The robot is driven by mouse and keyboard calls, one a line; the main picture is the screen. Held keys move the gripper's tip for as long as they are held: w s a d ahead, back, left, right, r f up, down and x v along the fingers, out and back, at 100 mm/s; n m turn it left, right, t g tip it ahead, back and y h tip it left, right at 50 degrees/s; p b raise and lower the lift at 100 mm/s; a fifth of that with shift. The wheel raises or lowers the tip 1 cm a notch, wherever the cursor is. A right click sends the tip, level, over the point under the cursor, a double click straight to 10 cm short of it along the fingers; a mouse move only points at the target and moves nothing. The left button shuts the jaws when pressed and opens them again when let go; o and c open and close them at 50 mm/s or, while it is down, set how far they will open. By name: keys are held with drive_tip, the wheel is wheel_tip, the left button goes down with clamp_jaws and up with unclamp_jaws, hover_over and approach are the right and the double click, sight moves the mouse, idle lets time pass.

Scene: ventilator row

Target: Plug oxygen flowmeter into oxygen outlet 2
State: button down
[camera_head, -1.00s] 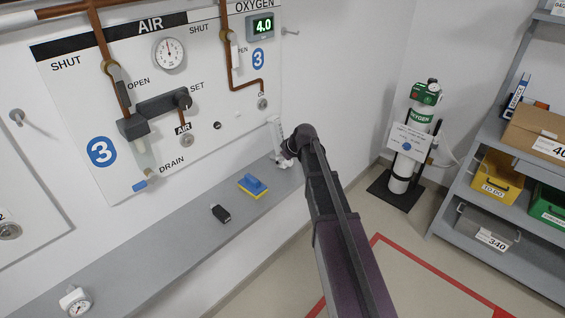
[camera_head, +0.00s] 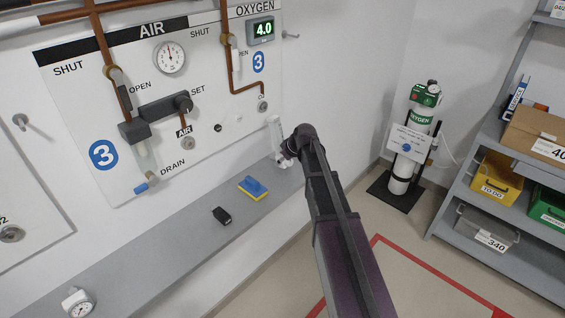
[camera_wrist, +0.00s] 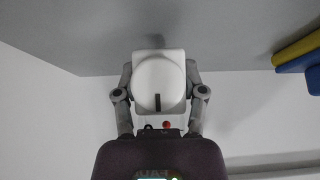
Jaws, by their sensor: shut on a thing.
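My gripper (camera_wrist: 160,72) is shut on a white, rounded piece with a dark slot, which I take to be the oxygen flowmeter (camera_wrist: 158,86); fingers stand on both sides of it. In the head view my gripper (camera_head: 284,160) is at the right end of the grey ledge, beside the upright white flowmeter (camera_head: 274,132). Whether its foot touches the ledge is unclear. An outlet (camera_head: 12,234) sits on the panel at the left edge; its label is cut off, with a 2 showing. Another outlet (camera_head: 263,106) is on panel 3 under the OXYGEN pipe.
The grey ledge (camera_head: 150,255) holds a blue-and-yellow block (camera_head: 253,187), a small black item (camera_head: 221,215) and a white gauge (camera_head: 78,302). An oxygen cylinder (camera_head: 408,150) and shelving (camera_head: 465,180) stand right. The floor between has red lines.

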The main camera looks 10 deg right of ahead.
drive_tip(key=shift+r+p, duration=0.85)
drive_tip(key=shift+r, duration=0.15)
drive_tip(key=shift+s+r, duration=0.1)
